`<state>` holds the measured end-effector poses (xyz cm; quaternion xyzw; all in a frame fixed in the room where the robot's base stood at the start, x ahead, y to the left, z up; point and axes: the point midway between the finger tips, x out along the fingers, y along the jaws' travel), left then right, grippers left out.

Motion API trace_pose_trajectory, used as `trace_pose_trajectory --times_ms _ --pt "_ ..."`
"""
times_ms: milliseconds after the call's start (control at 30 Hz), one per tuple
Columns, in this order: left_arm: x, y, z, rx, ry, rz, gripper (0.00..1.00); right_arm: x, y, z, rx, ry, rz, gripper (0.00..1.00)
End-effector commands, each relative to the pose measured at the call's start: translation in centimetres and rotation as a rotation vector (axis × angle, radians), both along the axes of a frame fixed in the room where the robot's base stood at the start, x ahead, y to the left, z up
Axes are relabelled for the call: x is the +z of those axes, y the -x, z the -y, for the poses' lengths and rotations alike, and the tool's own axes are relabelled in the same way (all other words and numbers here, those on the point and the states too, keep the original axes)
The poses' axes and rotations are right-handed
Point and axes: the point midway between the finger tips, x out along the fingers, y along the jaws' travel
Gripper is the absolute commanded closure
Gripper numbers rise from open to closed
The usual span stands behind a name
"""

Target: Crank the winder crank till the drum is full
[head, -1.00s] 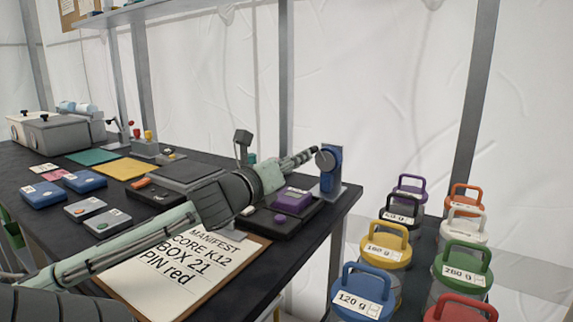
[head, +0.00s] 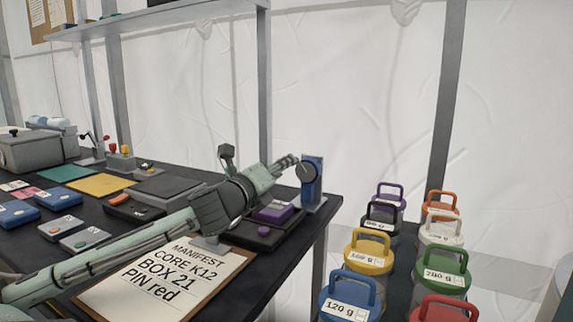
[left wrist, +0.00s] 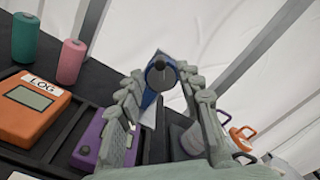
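The winder is a blue upright block (head: 313,180) on a grey base at the right end of the dark table. Its dark grey round crank (head: 306,172) faces left. My left gripper (head: 294,162) comes in from the left, its fingertips right by the crank. In the left wrist view my left gripper (left wrist: 166,80) is open, its fingers spread to either side of the round crank (left wrist: 160,73), with a dark knob at its centre. I cannot tell whether the fingers touch it. The drum's fill cannot be made out. My right gripper is not in view.
A purple box (head: 272,213) sits in a dark tray beneath my gripper. A manifest clipboard (head: 165,283) lies at the table's front. Several lidded, weight-labelled jars (head: 351,298) stand to the right. An orange LOG device (left wrist: 35,103) is left in the wrist view.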

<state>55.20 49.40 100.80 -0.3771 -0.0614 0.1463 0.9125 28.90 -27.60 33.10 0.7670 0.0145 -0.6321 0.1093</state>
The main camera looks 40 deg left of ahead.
Motion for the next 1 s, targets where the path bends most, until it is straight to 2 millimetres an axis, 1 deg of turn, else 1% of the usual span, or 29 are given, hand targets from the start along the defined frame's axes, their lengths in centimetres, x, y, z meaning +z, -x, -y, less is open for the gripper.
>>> trace_pose_trajectory --times_ms 267,400,600,867,900,1000 --pt "0.3 -4.4 -1.5 0.002 -0.008 0.001 0.64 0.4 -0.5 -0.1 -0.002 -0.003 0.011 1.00" --pt "0.2 -5.7 -1.8 -0.001 -0.004 0.002 0.64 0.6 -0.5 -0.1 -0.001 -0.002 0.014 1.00" --pt "0.1 -6.6 -2.2 0.001 -0.003 0.000 0.64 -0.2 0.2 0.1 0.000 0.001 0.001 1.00" --pt "0.0 -6.7 -2.2 0.000 -0.003 -0.001 0.64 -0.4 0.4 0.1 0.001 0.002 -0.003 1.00" --pt "0.0 -6.7 -2.2 0.000 -0.003 -0.001 0.65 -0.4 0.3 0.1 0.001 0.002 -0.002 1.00" --pt "0.0 -6.7 -2.2 0.000 -0.003 -0.001 0.78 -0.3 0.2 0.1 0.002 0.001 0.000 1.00"
